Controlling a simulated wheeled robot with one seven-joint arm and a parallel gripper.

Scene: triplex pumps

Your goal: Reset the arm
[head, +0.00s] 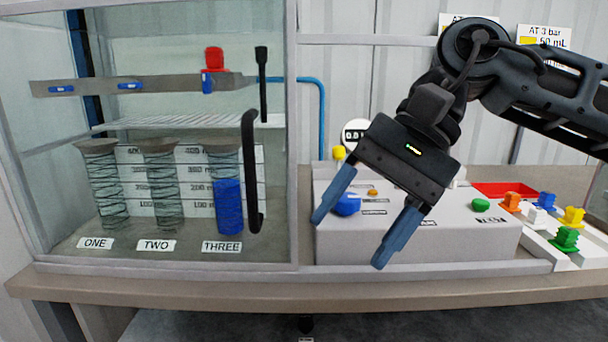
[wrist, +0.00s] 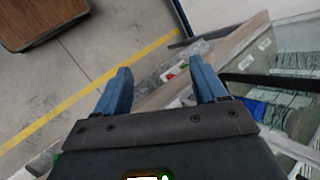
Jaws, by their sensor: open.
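My gripper (head: 352,237) is open and empty, with its two blue fingers apart and pointing down and to the left in the head view. It hangs in front of the grey control box (head: 460,243), and its fingers cover part of the box's face. In the wrist view my gripper (wrist: 162,85) also shows open, with floor and the bench edge between and beyond the fingers. My arm reaches in from the upper right of the head view.
A glass cabinet (head: 292,200) at left holds three columns labelled ONE, TWO and THREE; THREE (head: 229,207) contains blue. The box carries a blue knob (head: 347,204) and a green button (head: 481,204). Coloured pieces (head: 565,239) sit at right on a white tray. The bench edge (head: 300,289) runs below.

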